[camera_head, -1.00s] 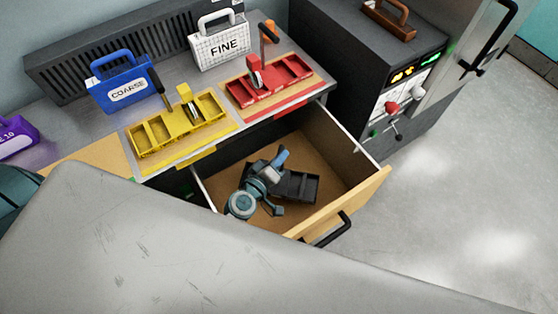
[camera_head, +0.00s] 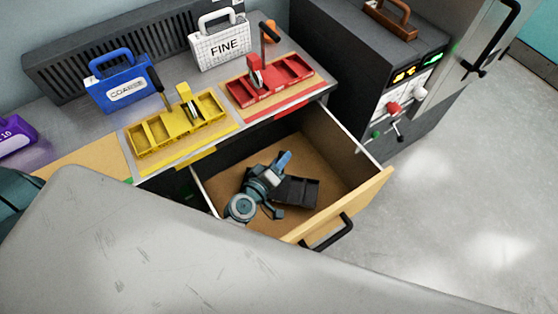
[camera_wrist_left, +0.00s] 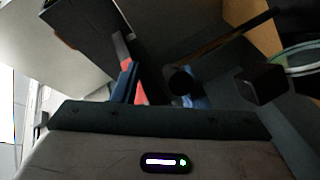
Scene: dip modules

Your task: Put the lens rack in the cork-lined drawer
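A black compartmented rack, which I take as the lens rack (camera_head: 300,191), shows inside the open cork-lined drawer (camera_head: 365,198), low over its brown floor. Whether it rests on the floor is unclear. My left gripper (camera_head: 272,174), teal with blue fingers, is inside the drawer and overlaps the rack's left part, hiding it. Whether the fingers grip the rack is unclear. My right gripper is not in view.
On the bench stand a yellow rack (camera_head: 150,132), a red rack (camera_head: 297,68), a blue COARSE case (camera_head: 104,96) and a white FINE case (camera_head: 210,52). A dark machine cabinet (camera_head: 335,50) stands right of the drawer. The floor (camera_head: 480,180) beyond is clear.

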